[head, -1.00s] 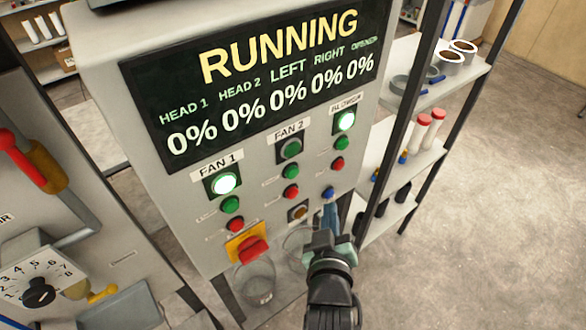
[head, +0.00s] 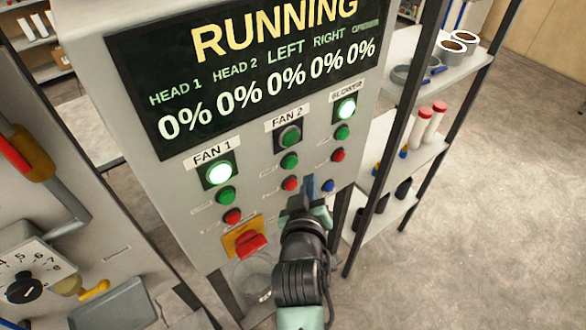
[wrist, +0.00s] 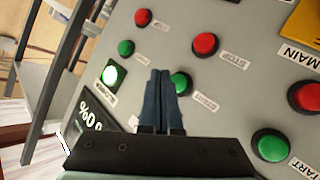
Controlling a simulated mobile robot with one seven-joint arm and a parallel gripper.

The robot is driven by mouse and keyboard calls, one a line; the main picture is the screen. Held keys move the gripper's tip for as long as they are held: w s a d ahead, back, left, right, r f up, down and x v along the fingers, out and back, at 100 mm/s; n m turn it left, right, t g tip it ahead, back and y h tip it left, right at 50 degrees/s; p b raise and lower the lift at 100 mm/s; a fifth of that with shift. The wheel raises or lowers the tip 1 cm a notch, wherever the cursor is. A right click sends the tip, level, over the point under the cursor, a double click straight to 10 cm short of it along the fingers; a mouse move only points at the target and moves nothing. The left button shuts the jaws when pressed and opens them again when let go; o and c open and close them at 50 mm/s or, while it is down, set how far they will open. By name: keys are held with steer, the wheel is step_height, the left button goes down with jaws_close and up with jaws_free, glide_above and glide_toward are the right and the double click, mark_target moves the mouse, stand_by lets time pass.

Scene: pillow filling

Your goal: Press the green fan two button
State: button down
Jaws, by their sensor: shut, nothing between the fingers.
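The green fan two button (head: 289,161) is on the grey control panel (head: 150,190), below the dark FAN 2 lamp (head: 290,137) and above a red button (head: 290,184). In the wrist view the green fan two button (wrist: 182,82) shows just right of the fingertips, partly hidden by a finger. My gripper (head: 309,184) is shut and empty. In the head view its tips are below and right of the green button, beside the red one. In the wrist view the blue-grey fingers of my gripper (wrist: 160,76) point at the panel; contact cannot be told.
The lit FAN 1 lamp (head: 218,172) and lit blower lamp (head: 346,109) flank the FAN 2 column, with green and red buttons below each. A red knob on a yellow plate (head: 248,243) is lower left of my gripper. A shelf rack (head: 405,150) stands at the right.

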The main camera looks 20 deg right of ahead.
mark_target(297, 163)
steer(key=shift+w+a+b, duration=0.2)
steer(key=shift+w, duration=0.4)
steer(key=shift+w+a+b, duration=0.15)
steer(key=shift+w+a, duration=0.05)
steer(key=shift+w, duration=0.35)
steer(key=shift+w, duration=0.1)
stand_by(1.2)
steer(key=shift+w+a, duration=0.15)
steer(key=shift+w, duration=0.15)
steer(key=shift+w+a+b, duration=0.2)
steer(key=shift+w+b, duration=0.25)
stand_by(0.9)
steer(key=shift+s, duration=0.1)
steer(key=shift+s+d+p, duration=0.35)
steer(key=shift+s+p, duration=0.15)
steer(key=shift+s, duration=0.3)
steer(key=s+p, duration=0.1)
steer(key=s+d, duration=0.1)
steer(key=s, duration=0.1)
steer(key=s+p, duration=0.1)
steer(key=shift+s+d+p, duration=0.35)
